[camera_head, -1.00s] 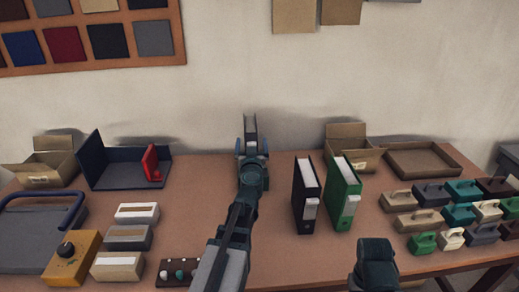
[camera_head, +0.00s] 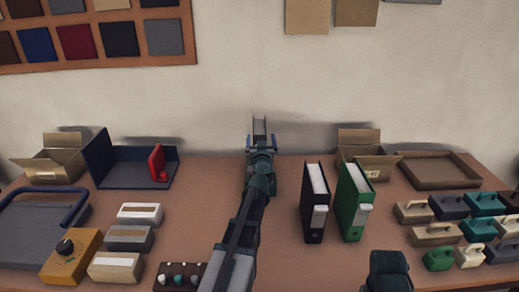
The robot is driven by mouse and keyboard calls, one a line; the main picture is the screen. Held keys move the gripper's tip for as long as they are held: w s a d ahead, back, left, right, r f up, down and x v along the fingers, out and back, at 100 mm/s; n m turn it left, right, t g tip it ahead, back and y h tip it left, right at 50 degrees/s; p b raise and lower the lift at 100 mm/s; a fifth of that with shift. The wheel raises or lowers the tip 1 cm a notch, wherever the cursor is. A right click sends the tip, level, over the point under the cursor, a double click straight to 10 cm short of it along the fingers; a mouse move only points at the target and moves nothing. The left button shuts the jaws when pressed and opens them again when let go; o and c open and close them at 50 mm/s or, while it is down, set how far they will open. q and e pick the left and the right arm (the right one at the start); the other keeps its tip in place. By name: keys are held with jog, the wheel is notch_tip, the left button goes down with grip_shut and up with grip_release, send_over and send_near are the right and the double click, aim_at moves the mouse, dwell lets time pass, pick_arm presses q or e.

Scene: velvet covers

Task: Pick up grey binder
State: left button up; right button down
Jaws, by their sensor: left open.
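My left gripper (camera_head: 262,142) is open, with one finger to each side of the binder in the picture. I cannot tell whether the fingers touch it. A black binder (camera_head: 314,205) and a green binder (camera_head: 354,205) stand upright to the right. My right gripper does not show; only a dark part of my right arm is at the bottom right.
A dark stand with a red piece (camera_head: 130,168) and an open carton (camera_head: 52,160) are at the back left. Another carton (camera_head: 367,160) and a shallow tray (camera_head: 438,172) are at the back right. Several handled blocks (camera_head: 435,234) fill the right side.

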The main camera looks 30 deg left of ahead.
aim_at(260, 130)
pick_arm(q)
jog(key=shift+x, duration=3.25)
jog(key=shift+s+r, duration=0.1)
jog(key=shift+s, duration=0.1)
grip_shut()
